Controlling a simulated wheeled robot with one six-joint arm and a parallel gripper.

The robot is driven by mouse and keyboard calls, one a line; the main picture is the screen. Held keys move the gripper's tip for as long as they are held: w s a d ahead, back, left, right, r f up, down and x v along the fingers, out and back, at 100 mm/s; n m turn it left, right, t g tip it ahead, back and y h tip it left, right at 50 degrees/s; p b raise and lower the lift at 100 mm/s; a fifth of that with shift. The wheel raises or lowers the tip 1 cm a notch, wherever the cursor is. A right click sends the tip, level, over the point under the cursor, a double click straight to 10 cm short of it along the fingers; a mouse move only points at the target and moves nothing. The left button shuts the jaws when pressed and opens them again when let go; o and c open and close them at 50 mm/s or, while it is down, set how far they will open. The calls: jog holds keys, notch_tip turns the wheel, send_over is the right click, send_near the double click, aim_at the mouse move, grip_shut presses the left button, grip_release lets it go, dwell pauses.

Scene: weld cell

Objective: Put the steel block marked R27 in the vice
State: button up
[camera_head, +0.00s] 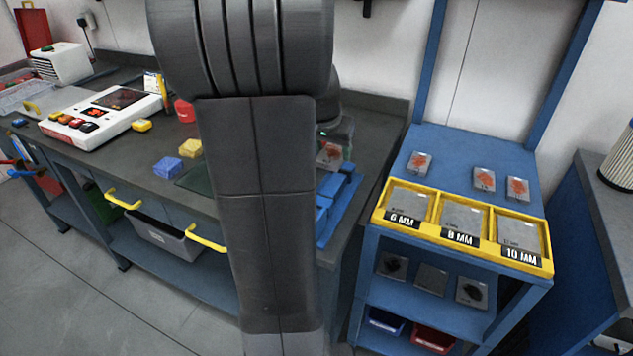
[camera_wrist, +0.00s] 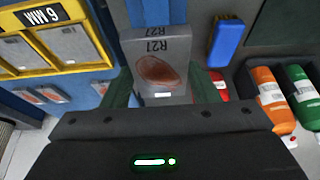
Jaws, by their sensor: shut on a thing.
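The steel block marked R27 (camera_wrist: 160,48) is a grey block with a reddish-brown patch, its label facing the wrist camera. My gripper (camera_wrist: 163,88) is shut on it, one finger on each side. In the head view the block (camera_head: 329,156) shows just right of my arm, above the blue vice (camera_head: 338,200) at the right end of the bench. My arm hides part of the vice and most of the gripper. In the wrist view blue metal (camera_wrist: 147,12) shows behind the block; I cannot tell whether the block touches the vice.
A blue rack (camera_head: 378,245) with yellow-framed trays labelled 6, 8 and 10 MM stands right of the bench, with several similar plates on it. Yellow and blue blocks (camera_head: 167,167) lie on the bench left of my arm. Orange and green bottles (camera_wrist: 271,95) show in the wrist view.

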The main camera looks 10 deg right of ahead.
aim_at(328, 161)
notch_tip(328, 161, down, 8)
jog(key=shift+d+f, duration=0.1)
jog(key=shift+f, duration=0.05)
dwell(0.3)
jog(key=shift+f+b, duration=0.25)
jog(key=shift+b, duration=0.1)
jog(key=o, duration=1.6)
jog(key=shift+c, duration=0.2)
jog(key=shift+r, duration=0.1)
jog(key=shift+r, duration=0.45)
jog(key=v, duration=1.1)
jog(key=shift+s+r+p, duration=0.1)
jog(key=shift+r+p, duration=0.05)
jog(key=shift+p, duration=0.2)
